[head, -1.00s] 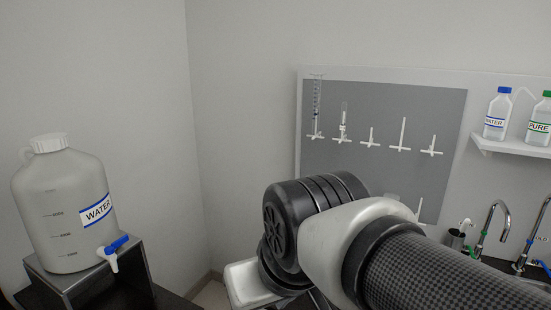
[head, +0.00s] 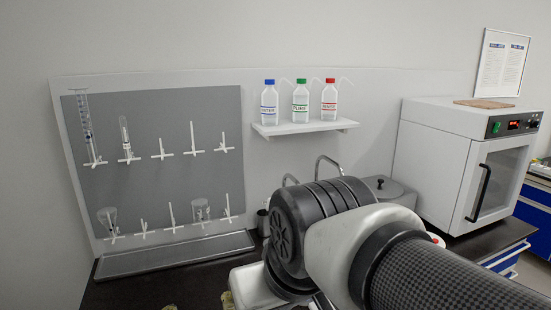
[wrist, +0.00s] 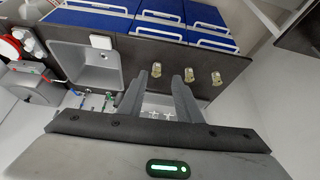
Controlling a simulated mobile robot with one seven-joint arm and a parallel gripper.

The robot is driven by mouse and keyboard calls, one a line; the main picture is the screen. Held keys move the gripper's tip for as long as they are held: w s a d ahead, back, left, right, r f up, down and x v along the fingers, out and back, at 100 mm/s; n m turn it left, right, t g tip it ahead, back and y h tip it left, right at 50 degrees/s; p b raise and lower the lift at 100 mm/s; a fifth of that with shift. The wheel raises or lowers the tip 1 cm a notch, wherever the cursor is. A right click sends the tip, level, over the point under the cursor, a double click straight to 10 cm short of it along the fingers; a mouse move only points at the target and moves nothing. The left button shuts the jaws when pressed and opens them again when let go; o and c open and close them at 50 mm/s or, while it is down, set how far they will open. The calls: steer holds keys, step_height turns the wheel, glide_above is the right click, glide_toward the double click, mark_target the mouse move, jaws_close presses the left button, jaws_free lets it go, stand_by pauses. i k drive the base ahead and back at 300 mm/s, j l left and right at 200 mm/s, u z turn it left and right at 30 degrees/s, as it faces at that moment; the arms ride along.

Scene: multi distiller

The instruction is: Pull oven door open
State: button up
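The oven (head: 431,160) is a white box at the right of the head view, with a dark control panel showing lit red digits. Its glass-windowed door (head: 513,165) looks shut. A long black handle (head: 480,193) runs near the door's left edge. My gripper (wrist: 161,76) shows in the wrist view with its two dark fingers apart and nothing between them. It is above the dark counter, away from the oven. The oven is not in the wrist view. In the head view my arm hides the fingers.
A dark counter (head: 160,287) runs below. A sink (wrist: 87,66), taps and several brass fittings show in the wrist view, beside blue drawers (wrist: 165,12). Bottles stand on a wall shelf (head: 305,127). A grey pegboard (head: 165,110) holds glassware.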

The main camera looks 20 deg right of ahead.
mark_target(495, 171)
steer(key=z, duration=1.8)
steer(key=i+l+z, duration=0.1)
steer(key=z, duration=0.3)
steer(key=i+l, duration=0.85)
steer(key=i, duration=0.25)
steer(key=i+l+z, duration=0.1)
steer(key=i+l, duration=0.35)
steer(key=i, duration=0.1)
